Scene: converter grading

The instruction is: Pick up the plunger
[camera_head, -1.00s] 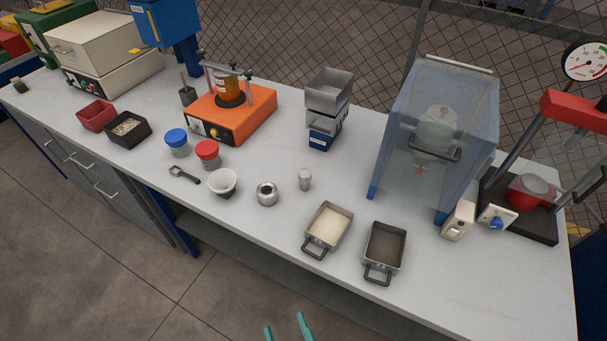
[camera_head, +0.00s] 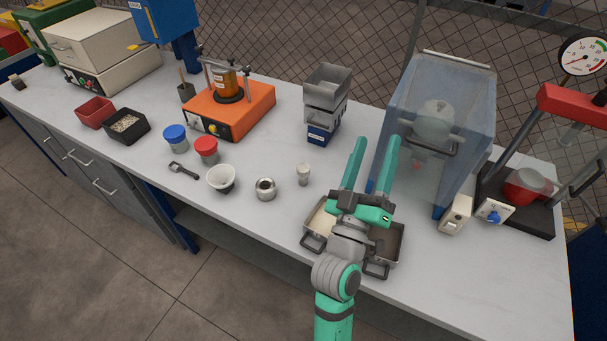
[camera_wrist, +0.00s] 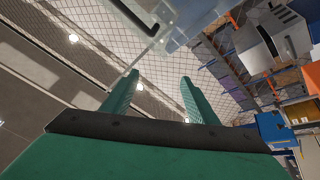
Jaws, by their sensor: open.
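The plunger appears to be the small upright metal cylinder (camera_head: 303,175) on the white bench, with a slightly wider top. It stands to the right of a round steel die (camera_head: 266,189) with a hole in its top, apart from it. My gripper (camera_head: 377,142) is open and empty, raised above the bench to the right of the plunger, with its green fingers pointing toward the back. In the wrist view the two green fingers (camera_wrist: 158,78) are spread with nothing between them. The plunger does not show in the wrist view.
Two metal pans, one pale-filled (camera_head: 318,222) and one dark (camera_head: 391,258), lie partly hidden under my arm. A clear-walled cabinet (camera_head: 462,130) stands close right of my fingers. A white bowl (camera_head: 221,179) sits left of the die. A grey hopper unit (camera_head: 325,105) stands behind the plunger.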

